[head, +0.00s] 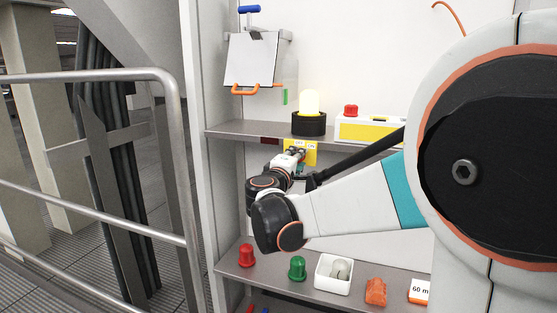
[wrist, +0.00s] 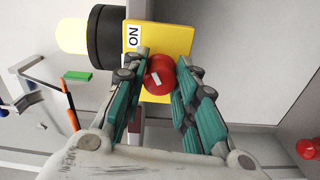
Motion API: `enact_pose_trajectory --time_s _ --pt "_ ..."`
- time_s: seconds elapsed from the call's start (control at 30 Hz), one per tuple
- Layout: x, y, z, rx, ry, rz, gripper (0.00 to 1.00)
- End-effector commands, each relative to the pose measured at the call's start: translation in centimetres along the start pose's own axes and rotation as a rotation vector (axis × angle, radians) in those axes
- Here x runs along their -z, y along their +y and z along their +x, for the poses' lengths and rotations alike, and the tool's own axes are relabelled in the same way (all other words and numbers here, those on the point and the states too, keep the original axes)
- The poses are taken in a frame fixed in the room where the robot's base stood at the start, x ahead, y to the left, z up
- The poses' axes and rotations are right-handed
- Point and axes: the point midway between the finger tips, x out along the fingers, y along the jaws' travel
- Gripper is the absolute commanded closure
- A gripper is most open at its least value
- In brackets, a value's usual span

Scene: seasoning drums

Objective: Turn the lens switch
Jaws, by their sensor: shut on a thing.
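The lens switch is a round red knob (wrist: 160,74) with a white mark on its face. It sits on a yellow plate (wrist: 175,38) with an "ON" label, which also shows at the shelf's front edge in the head view (head: 313,150). My gripper (wrist: 166,82) has its two teal-padded fingers on either side of the knob and is shut on it. In the head view, my gripper (head: 297,158) reaches up to the plate and hides the knob. A lit yellow beacon (head: 311,102) on a black base stands on the shelf above the plate.
A white and yellow box with a red button (head: 351,110) stands right of the beacon. A clipboard (head: 251,60) hangs above.

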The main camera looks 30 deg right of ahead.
Motion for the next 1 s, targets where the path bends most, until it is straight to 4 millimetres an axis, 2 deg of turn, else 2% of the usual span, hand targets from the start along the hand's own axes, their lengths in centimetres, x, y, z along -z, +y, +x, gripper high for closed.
enact_pose_trajectory --time_s 0.27,0.3,0.4,0.77,0.87,1.0 --pt "-0.1 -0.1 0.0 0.001 -0.001 0.003 0.97" --pt "-0.1 -0.1 0.0 0.001 -0.001 0.003 0.71" --pt "-0.1 -0.1 0.0 0.001 -0.001 0.002 0.53" --pt "0.0 0.0 -0.2 0.001 0.000 0.001 0.53" --pt "0.0 0.0 -1.1 0.001 0.000 0.001 0.53" --pt "0.1 -0.1 -3.4 0.001 0.002 0.001 0.53"
